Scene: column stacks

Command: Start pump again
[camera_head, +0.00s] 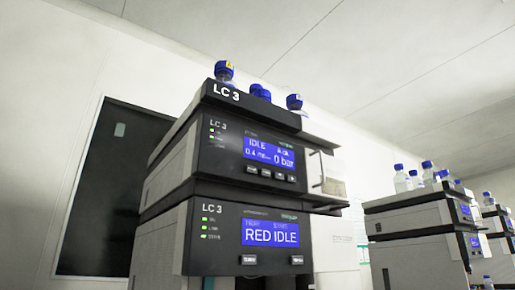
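A stack of grey and black modules labelled LC 3 (170,240) stands in the middle, seen from below at a tilt. Its upper module, which I take for the pump (215,150), has a blue display (268,151) reading IDLE, 0.4 with a small unit, and 0 bar. A row of small buttons (271,174) sits under that display. The lower module (220,238) has a display (270,232) reading RED IDLE and two buttons (250,260) below it. Green lights glow on both modules. My gripper is not in view.
Blue-capped bottles (224,71) stand on top of the stack. More stacks with bottles (410,220) stand to the right. A dark door or window panel (105,190) is in the left wall. A bracket-like part (322,180) sticks out at the stack's right side.

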